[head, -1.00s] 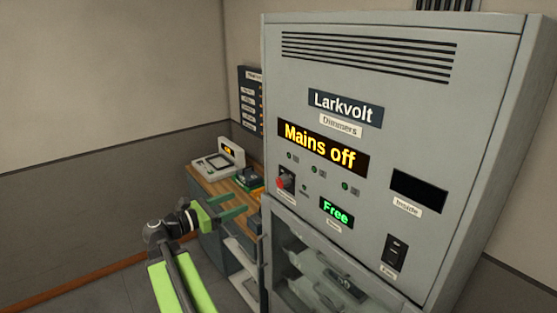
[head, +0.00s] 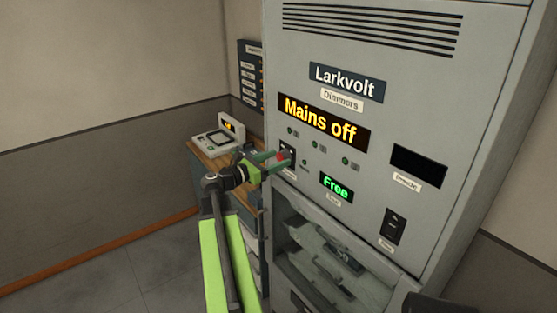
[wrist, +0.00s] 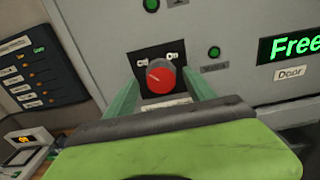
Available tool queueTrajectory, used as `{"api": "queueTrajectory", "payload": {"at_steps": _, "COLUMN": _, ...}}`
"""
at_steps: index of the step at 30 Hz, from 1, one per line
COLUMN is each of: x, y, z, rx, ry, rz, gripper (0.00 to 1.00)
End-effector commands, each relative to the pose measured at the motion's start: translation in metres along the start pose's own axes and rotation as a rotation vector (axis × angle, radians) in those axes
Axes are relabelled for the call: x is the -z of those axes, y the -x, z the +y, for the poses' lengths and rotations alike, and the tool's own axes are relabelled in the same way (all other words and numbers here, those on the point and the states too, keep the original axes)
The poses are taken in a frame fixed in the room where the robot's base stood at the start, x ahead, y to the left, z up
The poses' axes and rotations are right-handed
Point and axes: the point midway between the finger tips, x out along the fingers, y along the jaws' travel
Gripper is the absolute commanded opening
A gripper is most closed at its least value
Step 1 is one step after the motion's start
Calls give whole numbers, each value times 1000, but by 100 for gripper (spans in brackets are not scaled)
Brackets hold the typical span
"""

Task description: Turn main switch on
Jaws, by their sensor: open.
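The main switch is a red rotary knob (wrist: 161,76) on a black plate on the grey Larkvolt cabinet. In the wrist view its white pointer mark points to the upper left, and small labels sit at the plate's upper left and upper right. In the head view the knob (head: 284,154) is partly hidden by my gripper (head: 276,161). My gripper (wrist: 164,93) is open, with one green finger on each side of the knob. I cannot tell whether the fingers touch it. The cabinet display (head: 321,121) reads "Mains off".
A green "Free" display (head: 336,186) is right of the knob. A glass-fronted door (head: 330,250) is below, and a black rocker switch (head: 393,227) is at lower right. A wooden desk (head: 208,167) with a small console (head: 221,141) stands left of the cabinet.

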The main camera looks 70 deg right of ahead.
Motion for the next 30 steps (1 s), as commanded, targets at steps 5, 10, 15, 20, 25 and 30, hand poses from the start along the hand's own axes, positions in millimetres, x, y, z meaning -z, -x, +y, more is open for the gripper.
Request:
{"api": "queueTrajectory", "payload": {"at_steps": 5, "x": 0, "y": -12, "z": 0, "rx": 1, "ry": 0, "rz": 0, "gripper": 63}}
{"api": "queueTrajectory", "payload": {"at_steps": 10, "x": 0, "y": -12, "z": -1, "rx": 1, "ry": 0, "rz": 0, "gripper": 63}}
{"api": "queueTrajectory", "payload": {"at_steps": 15, "x": 0, "y": -12, "z": -1, "rx": 1, "ry": 0, "rz": 0, "gripper": 49}}
{"api": "queueTrajectory", "payload": {"at_steps": 20, "x": 0, "y": -12, "z": -1, "rx": 1, "ry": 0, "rz": 0, "gripper": 28}}
{"api": "queueTrajectory", "payload": {"at_steps": 25, "x": 0, "y": -12, "z": 0, "rx": 0, "ry": 0, "rz": 0, "gripper": 6}}
{"api": "queueTrajectory", "payload": {"at_steps": 30, "x": 0, "y": -11, "z": -1, "rx": 1, "ry": -4, "rz": 0, "gripper": 1}}
